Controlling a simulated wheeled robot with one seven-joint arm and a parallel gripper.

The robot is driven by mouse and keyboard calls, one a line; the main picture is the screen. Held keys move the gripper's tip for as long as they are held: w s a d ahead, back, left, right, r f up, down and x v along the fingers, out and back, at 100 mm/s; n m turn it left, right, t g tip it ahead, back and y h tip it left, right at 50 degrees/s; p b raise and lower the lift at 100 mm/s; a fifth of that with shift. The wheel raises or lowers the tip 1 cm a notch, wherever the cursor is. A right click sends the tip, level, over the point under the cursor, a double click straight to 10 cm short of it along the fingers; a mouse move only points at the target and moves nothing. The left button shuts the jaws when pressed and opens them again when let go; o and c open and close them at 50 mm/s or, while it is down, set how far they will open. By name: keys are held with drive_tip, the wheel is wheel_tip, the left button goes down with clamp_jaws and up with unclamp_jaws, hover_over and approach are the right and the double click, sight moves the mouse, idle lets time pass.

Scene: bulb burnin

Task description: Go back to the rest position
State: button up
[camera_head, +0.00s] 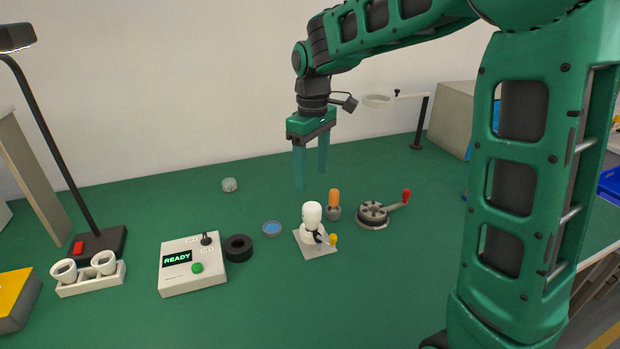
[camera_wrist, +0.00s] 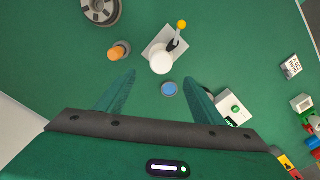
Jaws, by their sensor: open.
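My gripper (camera_head: 311,168) hangs above the far middle of the green table, pointing down. Its two green fingers are apart, with nothing between them in the head view. In the wrist view my gripper (camera_wrist: 165,90) is also open, its fingers spread over the table. Below and nearer stands a white bulb-shaped piece (camera_head: 312,212) on a pale square base with a small yellow-tipped lever; it shows in the wrist view (camera_wrist: 161,63) too. The gripper is clear of it. A small blue disc (camera_head: 272,228) lies to its left on the table.
An orange-topped peg (camera_head: 334,198) and a round device with a red-knobbed crank (camera_head: 372,213) stand right of the base. A box reading READY (camera_head: 192,264), a black ring (camera_head: 238,248), a holder with white cups (camera_head: 90,275) and a lamp (camera_head: 45,120) stand left.

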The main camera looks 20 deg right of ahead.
drive_tip(key=shift+d, duration=0.1)
idle(0.3)
drive_tip(key=s+d+f+m, duration=0.1)
drive_tip(key=s+d+m, duration=0.3)
drive_tip(key=s, duration=0.6)
drive_tip(key=s+d+f+m, duration=0.2)
drive_tip(key=s+d+m, duration=0.2)
drive_tip(key=s+d, duration=0.3)
drive_tip(key=s+d+f+m, duration=0.1)
drive_tip(key=s+d+m, duration=0.4)
drive_tip(key=s, duration=0.9)
drive_tip(key=shift+s+d+f, duration=0.3)
drive_tip(key=shift+s, duration=0.1)
drive_tip(key=shift+w+f, duration=0.3)
drive_tip(key=shift+w, duration=0.4)
